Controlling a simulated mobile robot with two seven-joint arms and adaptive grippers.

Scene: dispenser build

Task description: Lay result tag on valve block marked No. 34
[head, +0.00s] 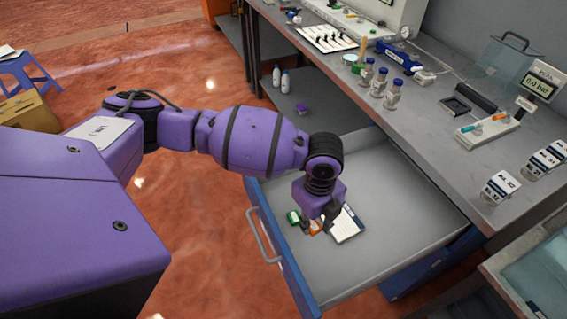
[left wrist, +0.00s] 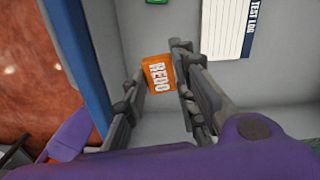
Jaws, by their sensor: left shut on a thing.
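My left gripper (head: 317,222) reaches down into the open drawer. It is shut on an orange tag (left wrist: 159,74) with white letters REDO, which sits between the fingertips in the left wrist view. The tag also shows as a small orange patch under the gripper in the head view (head: 316,228). A green tag (head: 293,217) lies in the drawer to its left. White valve blocks with dark markings stand at the bench's right: a nearer one (head: 500,187) and others behind it (head: 541,163). Their numbers are too small to read surely. My right gripper is not in view.
The drawer (head: 400,215) is pulled out, its blue front near my arm. A TEST LOG sheet (head: 347,226) lies beside the gripper. The bench (head: 440,165) above holds vials (head: 379,82), a blue device (head: 398,57) and a gauge display (head: 540,84). The drawer's right part is empty.

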